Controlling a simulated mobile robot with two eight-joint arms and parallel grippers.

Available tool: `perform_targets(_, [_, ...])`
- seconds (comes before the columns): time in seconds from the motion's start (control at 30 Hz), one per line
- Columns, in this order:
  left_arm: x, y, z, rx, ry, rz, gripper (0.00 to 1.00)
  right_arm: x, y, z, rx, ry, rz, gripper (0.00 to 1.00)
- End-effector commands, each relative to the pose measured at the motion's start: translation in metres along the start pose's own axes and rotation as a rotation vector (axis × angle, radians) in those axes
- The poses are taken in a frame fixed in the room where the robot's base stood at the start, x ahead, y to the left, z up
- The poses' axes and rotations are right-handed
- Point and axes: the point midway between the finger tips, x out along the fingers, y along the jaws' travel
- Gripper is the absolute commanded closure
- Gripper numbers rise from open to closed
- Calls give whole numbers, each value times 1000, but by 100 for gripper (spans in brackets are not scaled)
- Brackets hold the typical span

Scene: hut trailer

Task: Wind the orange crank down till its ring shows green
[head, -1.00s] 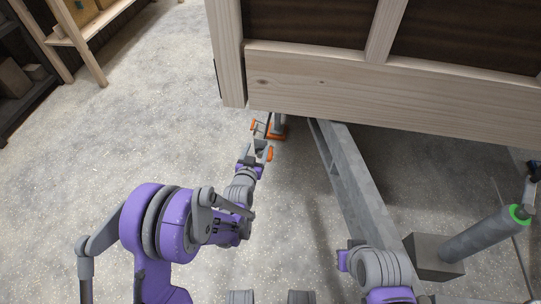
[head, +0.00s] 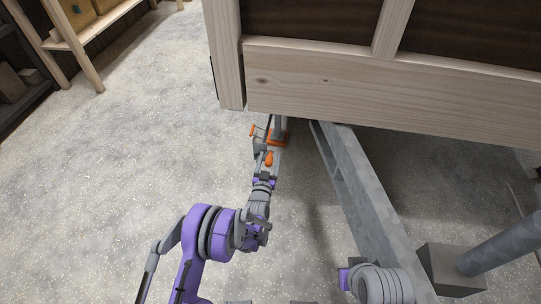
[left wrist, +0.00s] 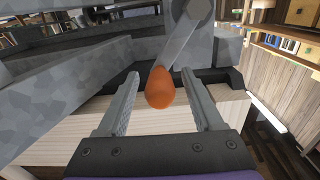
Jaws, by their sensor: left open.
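The orange crank handle (head: 269,159) is small in the head view, under the near left corner of the hut. In the left wrist view the orange handle (left wrist: 160,88) sits between the two fingers, on the end of a grey crank arm (left wrist: 181,45). My left gripper (head: 265,162) is at the handle; in the left wrist view the gripper (left wrist: 159,103) is open, with a gap seen on both sides of the handle. No coloured ring can be made out on this crank. My right gripper is not in view.
The hut's wooden wall (head: 330,85) overhangs the crank. A grey metal beam (head: 355,190) runs to its right. A grey post (head: 490,252) on a block stands at right. Open floor (head: 130,140) lies to the left, with a wooden shelf (head: 85,40) beyond.

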Motion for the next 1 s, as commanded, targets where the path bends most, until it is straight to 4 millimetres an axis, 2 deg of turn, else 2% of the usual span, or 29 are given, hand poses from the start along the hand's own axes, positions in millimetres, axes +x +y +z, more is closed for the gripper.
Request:
perform_targets(0.1, [16,0,1,0,0,0,32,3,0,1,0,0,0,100])
perform_targets(0.2, [23,0,1,0,0,0,32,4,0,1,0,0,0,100])
perform_targets(0.53, [27,0,0,0,0,0,32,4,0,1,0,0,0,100])
perform_targets(0.57, [27,0,0,0,-1,0,36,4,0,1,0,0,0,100])
perform_targets(0.9, [27,0,0,0,-1,0,97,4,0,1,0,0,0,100])
perform_targets(0.93, [27,0,0,0,-1,0,100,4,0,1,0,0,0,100])
perform_targets(1.0, [27,0,0,0,-1,0,100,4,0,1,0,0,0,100])
